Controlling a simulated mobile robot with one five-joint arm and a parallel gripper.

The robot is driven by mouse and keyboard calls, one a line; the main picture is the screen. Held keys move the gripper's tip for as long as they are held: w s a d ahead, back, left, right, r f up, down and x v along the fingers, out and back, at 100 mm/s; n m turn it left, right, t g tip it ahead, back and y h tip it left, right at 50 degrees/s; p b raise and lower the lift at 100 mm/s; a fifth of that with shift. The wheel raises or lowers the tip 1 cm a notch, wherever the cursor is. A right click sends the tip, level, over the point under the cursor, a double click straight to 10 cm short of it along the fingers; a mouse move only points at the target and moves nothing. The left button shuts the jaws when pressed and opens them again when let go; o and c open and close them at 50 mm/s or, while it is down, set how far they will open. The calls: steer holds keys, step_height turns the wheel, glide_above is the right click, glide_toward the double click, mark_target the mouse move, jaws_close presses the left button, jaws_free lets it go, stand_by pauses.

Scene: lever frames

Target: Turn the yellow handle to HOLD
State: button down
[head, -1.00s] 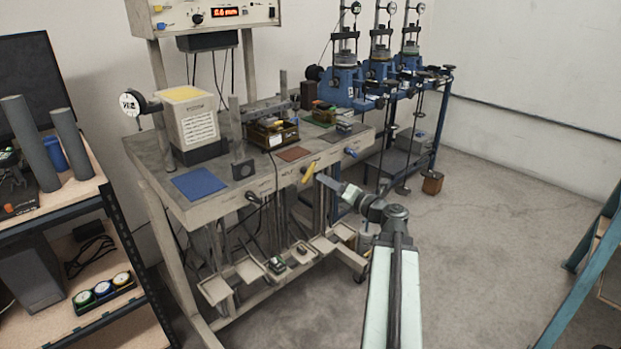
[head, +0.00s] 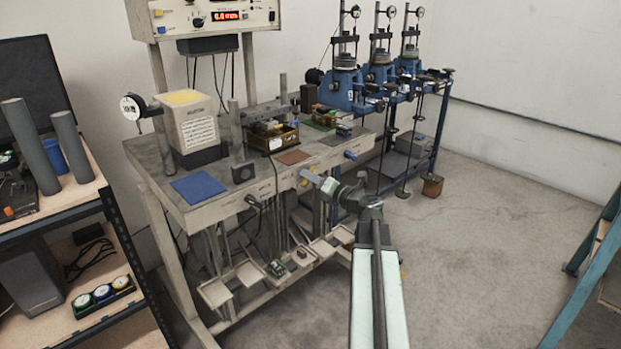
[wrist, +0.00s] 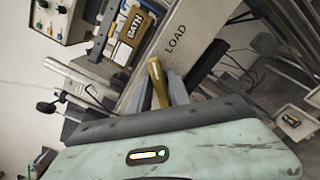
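The yellow handle (wrist: 156,82) is on the bench's front panel, beside the printed word LOAD (wrist: 175,40) in the wrist view. My gripper (wrist: 163,88) has its two grey fingers spread, one on each side of the handle. A gap shows between the handle and the right finger; contact on the left is unclear. In the head view my gripper (head: 311,177) is at the panel and covers most of the handle, with only a little yellow (head: 303,183) showing. I cannot read HOLD in either current view.
A blue handle (head: 350,155) is to the right on the same panel, and a dark knob (head: 250,199) to the left. Small trays (head: 250,272) hang below the bench. A shelf (head: 95,200) stands at left.

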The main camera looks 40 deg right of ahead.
steer(key=shift+n, duration=0.3)
steer(key=n, duration=0.3)
steer(key=shift+n, duration=0.3)
steer(key=n, duration=0.4)
steer(key=shift+n, duration=0.3)
steer(key=n, duration=0.9)
steer(key=shift+a, duration=0.1)
steer(key=shift+s, duration=0.1)
steer(key=c, duration=1.4)
jaws_free()
